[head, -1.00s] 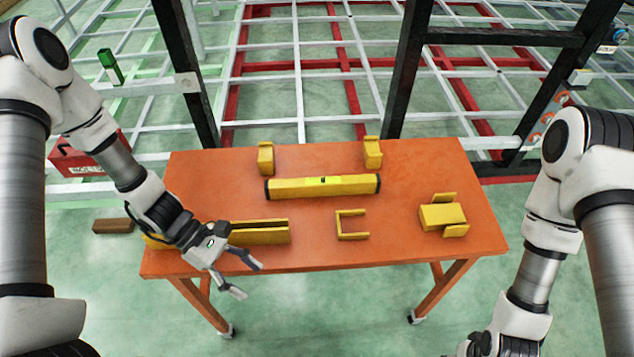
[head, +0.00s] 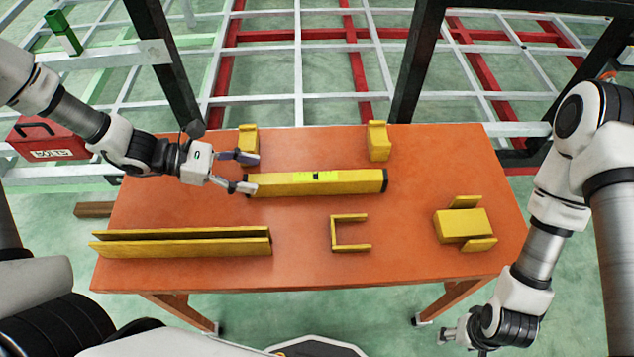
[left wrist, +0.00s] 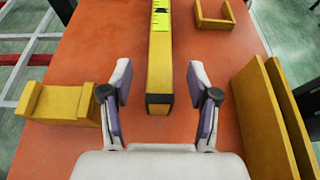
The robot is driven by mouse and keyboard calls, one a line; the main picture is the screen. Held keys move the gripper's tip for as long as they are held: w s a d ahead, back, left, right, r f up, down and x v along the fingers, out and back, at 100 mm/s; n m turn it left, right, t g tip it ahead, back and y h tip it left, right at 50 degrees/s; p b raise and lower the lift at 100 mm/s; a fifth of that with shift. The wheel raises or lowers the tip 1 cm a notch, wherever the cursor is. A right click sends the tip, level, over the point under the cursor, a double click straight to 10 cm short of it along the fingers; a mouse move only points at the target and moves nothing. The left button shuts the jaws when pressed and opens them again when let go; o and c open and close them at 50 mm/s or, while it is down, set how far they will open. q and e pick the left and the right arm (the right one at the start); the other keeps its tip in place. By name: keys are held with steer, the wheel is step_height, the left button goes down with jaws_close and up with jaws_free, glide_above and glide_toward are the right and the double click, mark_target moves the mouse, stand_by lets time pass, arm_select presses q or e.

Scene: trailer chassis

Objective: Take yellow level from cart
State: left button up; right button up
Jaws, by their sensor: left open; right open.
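The yellow level (head: 345,182) is a long yellow bar with dark ends and a bright yellow-green vial strip. It lies on the orange cart top (head: 300,280). My left gripper (head: 254,172) is open at the level's left end. In the left wrist view, the near end of the level (left wrist: 159,75) points in between the open fingers (left wrist: 160,95), with gaps on both sides. My right gripper (head: 447,336) is low at the right, off the cart's front edge. It is small in view and holds nothing that I can see.
Yellow brackets stand behind the level at left (head: 248,140) and right (head: 378,142). A long yellow channel (head: 180,243), a U-shaped bracket (head: 348,232) and a yellow block part (head: 462,225) lie in front. Metal frame posts (head: 415,70) rise behind the cart.

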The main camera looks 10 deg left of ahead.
mark_target(280, 178)
arm_select(q)
steer(key=x, duration=0.7)
steer(key=shift+d+r, duration=0.1)
steer(key=shift+d, duration=0.1)
steer(key=shift+w+d, duration=0.15)
steer(key=c, duration=0.6)
jaws_close()
